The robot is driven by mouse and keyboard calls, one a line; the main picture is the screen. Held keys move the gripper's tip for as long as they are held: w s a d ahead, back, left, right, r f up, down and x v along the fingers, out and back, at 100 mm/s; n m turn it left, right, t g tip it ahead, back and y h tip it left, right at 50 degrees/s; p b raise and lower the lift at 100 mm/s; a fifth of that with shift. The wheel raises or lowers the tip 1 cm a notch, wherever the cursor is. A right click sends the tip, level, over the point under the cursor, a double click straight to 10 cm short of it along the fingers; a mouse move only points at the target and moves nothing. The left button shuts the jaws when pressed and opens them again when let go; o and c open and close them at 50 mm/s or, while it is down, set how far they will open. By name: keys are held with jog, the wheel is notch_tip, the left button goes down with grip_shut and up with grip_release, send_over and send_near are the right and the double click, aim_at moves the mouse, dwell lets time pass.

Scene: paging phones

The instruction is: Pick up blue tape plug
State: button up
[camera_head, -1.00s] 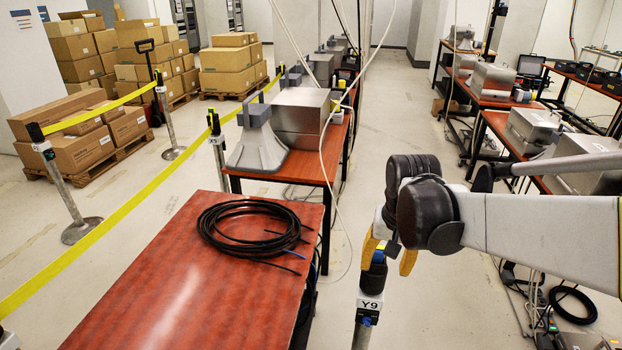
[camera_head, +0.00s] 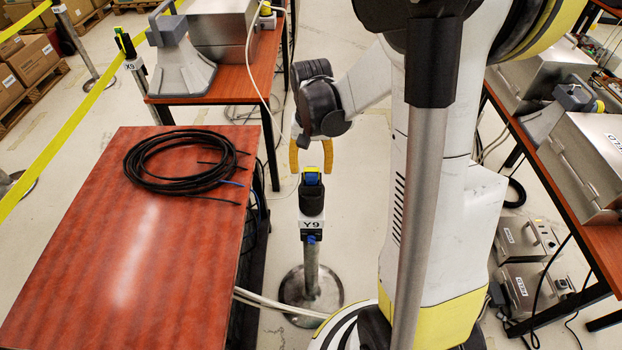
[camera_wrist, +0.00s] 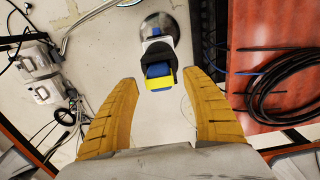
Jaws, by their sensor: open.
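The blue tape plug (camera_head: 312,178) sits in the black head of the Y9 post, with a yellow piece on it. In the wrist view, the plug (camera_wrist: 158,71) shows blue with a yellow band, centred between and just beyond the fingertips. My gripper (camera_head: 311,168) is open, its orange fingers spread to either side of the plug's top in the head view. In the wrist view, my gripper (camera_wrist: 160,79) is empty, with a gap between each finger and the plug. I cannot tell the exact height difference.
The Y9 post's round base (camera_head: 311,288) stands on the floor. A red-brown table (camera_head: 90,240) with a black cable coil (camera_head: 180,160) is close on the left. Another bench (camera_head: 235,82) stands behind, and a bench with metal boxes (camera_head: 590,165) is on the right.

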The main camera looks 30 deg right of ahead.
aim_at(312, 170)
notch_tip(312, 170, down, 4)
jog(key=shift+d+r+b, duration=0.1)
jog(key=shift+b, duration=0.55)
grip_shut()
jog(key=shift+r, duration=0.1)
